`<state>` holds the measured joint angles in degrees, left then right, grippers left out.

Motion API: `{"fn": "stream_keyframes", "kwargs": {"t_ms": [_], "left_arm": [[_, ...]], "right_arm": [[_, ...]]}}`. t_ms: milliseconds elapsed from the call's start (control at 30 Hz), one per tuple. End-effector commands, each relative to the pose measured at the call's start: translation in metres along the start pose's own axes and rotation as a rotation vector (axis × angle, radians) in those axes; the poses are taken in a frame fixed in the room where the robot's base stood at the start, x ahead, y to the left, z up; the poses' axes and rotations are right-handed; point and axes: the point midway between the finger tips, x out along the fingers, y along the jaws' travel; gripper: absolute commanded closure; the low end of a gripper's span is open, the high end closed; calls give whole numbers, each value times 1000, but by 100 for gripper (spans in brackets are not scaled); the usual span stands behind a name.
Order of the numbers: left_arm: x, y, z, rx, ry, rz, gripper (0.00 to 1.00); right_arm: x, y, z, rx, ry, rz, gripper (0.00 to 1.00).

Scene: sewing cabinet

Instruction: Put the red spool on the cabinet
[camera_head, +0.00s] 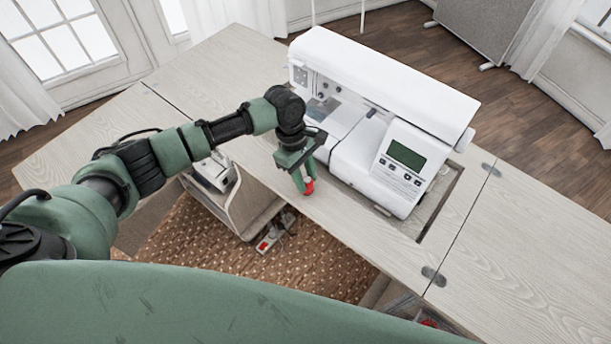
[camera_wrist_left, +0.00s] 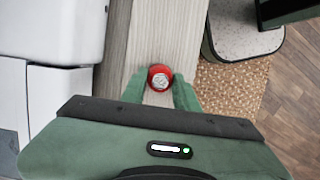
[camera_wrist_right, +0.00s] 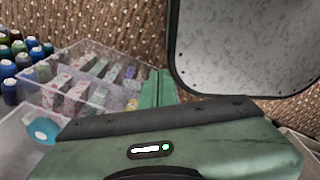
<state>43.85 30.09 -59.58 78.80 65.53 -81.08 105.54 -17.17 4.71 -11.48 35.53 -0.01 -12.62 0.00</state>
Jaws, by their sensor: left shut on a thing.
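The red spool (camera_head: 308,187) is between the fingers of my left gripper (camera_head: 302,178), over the front strip of the cabinet top (camera_head: 262,140), just in front of the sewing machine. In the left wrist view the spool (camera_wrist_left: 160,77) shows its pale round end, with a green finger on each side. I cannot tell whether the spool touches the wood. My right gripper (camera_wrist_right: 158,88) shows only in its own wrist view, with its fingers together and nothing seen between them, beside a clear compartment box.
A white sewing machine (camera_head: 375,120) fills the middle of the cabinet. The right leaf (camera_head: 530,245) is bare. Below are a power strip (camera_head: 268,240) and a brown patterned rug (camera_head: 200,230). The right wrist view shows a clear box (camera_wrist_right: 85,75) and several thread spools (camera_wrist_right: 20,55).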

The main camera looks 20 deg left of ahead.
Motion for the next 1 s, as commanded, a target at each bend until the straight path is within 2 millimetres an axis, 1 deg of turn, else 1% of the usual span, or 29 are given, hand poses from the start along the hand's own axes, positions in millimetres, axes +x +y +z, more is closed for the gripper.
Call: {"fn": "stream_keyframes", "kwargs": {"t_ms": [233, 267, 300, 333, 633, 733, 867, 1000], "left_arm": [[1, 0, 0, -1, 0, -1, 100], [1, 0, 0, -1, 0, 0, 62], [1, 0, 0, 0, 0, 0, 51], [1, 0, 0, 0, 0, 0, 48], [0, 0, 0, 0, 0, 0, 48], [-6, 0, 0, -1, 0, 1, 48], [-26, 1, 0, -1, 0, 3, 48], [-57, 1, -1, 0, 0, 4, 48]], "right_arm": [[-1, 0, 0, 0, 0, 0, 100], [0, 0, 0, 0, 0, 0, 100], [0, 0, 0, 0, 0, 0, 100], [0, 0, 0, 0, 0, 0, 100], [0, -1, 0, 1, 0, -1, 100], [0, -2, 0, 2, 0, -2, 100], [1, -3, 0, 2, 1, -4, 100], [3, -4, 0, 2, 1, -4, 100]]}}
